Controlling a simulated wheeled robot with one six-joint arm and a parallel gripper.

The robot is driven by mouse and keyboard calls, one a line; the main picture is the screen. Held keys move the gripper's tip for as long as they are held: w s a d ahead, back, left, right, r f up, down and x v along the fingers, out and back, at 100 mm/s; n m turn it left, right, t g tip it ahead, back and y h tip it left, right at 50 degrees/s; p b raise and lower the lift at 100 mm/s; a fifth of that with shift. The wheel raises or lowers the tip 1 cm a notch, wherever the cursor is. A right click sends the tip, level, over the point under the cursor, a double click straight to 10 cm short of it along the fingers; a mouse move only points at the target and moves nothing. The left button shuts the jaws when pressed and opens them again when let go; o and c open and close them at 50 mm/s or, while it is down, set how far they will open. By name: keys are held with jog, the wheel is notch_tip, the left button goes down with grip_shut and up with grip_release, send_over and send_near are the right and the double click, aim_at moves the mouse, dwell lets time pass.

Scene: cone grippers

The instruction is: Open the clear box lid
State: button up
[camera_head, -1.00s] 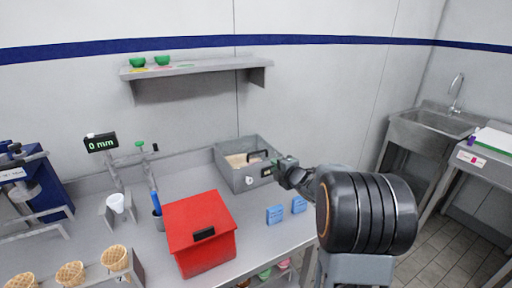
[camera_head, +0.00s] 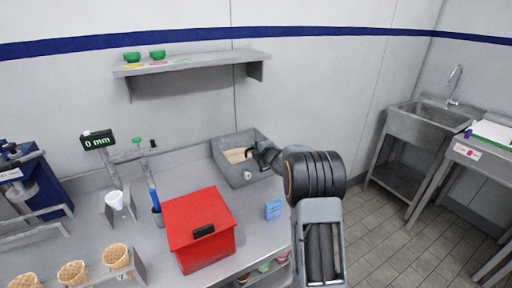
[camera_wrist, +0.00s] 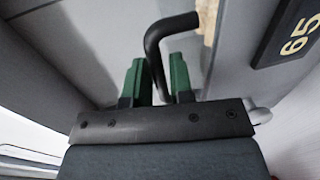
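The box (camera_head: 240,174) is grey with beige contents showing and stands at the back of the counter against the wall. A bent black handle (camera_wrist: 156,40) shows large in the wrist view. I cannot make out the lid's edges or whether the lid is raised. My gripper (camera_wrist: 157,82) has green-tipped fingers, one on each side of the handle's lower part. In the head view, my gripper (camera_head: 262,157) is at the box's right side, partly hidden by my arm. I cannot tell whether the fingers press on the handle.
A black plate with digits (camera_wrist: 292,30) is close to my gripper's right. A red box (camera_head: 200,230) and a blue block (camera_head: 273,209) stand in front of the box. A shelf (camera_head: 195,65) with green bowls hangs above. Waffle cones (camera_head: 72,273) stand at front left.

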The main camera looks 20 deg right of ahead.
jog(key=shift+w, duration=0.35)
jog(key=shift+f, duration=0.1)
grip_shut()
